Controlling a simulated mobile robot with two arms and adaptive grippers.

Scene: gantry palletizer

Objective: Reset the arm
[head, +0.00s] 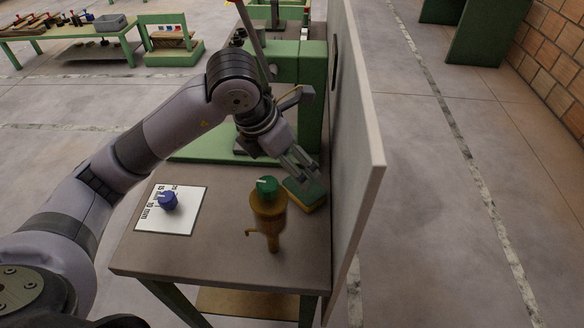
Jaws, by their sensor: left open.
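My left arm comes in from the left and reaches over a small workbench (190,257). My left gripper (309,176) is open, its fingers pointing down and to the right. It is just above or at a green and yellow sponge-like block (308,194) near the panel. I cannot tell whether the fingers touch the block. No object shows between the fingers. My right gripper is not in the view.
A brass fitting (268,215) with a green knob (267,187) stands left of the block. A blue knob (167,201) sits on a white marked sheet (182,223). A tall grey panel (358,130) bounds the bench's right side. A green machine (300,70) stands behind.

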